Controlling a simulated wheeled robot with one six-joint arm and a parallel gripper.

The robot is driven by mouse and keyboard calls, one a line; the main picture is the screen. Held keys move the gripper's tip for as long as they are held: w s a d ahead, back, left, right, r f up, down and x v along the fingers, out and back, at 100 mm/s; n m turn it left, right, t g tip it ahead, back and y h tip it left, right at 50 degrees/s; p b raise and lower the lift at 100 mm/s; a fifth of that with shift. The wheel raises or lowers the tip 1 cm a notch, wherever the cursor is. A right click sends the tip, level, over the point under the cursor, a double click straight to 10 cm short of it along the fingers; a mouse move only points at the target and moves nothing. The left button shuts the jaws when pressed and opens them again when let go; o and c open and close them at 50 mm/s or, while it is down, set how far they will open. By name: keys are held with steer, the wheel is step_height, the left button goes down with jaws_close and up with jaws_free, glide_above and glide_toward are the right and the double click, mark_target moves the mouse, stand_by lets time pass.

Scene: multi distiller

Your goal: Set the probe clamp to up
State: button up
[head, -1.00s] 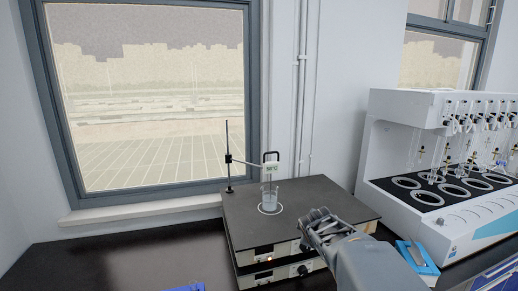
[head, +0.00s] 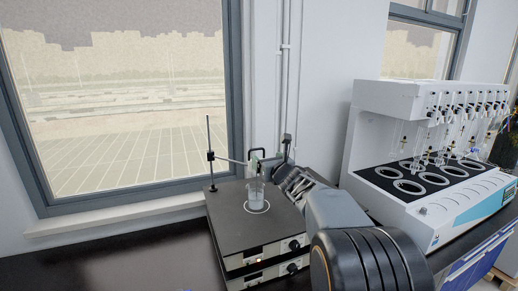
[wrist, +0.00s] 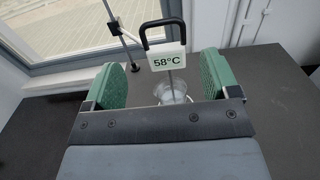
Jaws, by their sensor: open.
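The probe clamp (head: 232,160) reaches sideways from an upright rod (head: 209,130) on the back left of the hotplate. It holds a thin probe with a black looped handle (head: 257,152). The probe's white "58°C" display (wrist: 167,61) shows in the wrist view, with the handle (wrist: 160,28) above it. A clear beaker (head: 255,192) stands on the plate below, and the probe runs down toward it. My gripper (head: 272,156) is open beside the probe. In the wrist view its green fingers (wrist: 163,75) stand apart on either side of the display. The probe's lower end is partly hidden.
The hotplate (head: 232,220) has a dark top with a white ring under the beaker. A white multi-place distiller (head: 385,110) with glassware stands to the right. The window (head: 120,110) and its sill lie behind. The black bench (head: 110,255) is clear at left.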

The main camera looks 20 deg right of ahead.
steer(key=w+p, duration=0.4)
steer(key=w, duration=0.6)
steer(key=shift+w+d, duration=0.15)
steer(key=shift+w, duration=0.15)
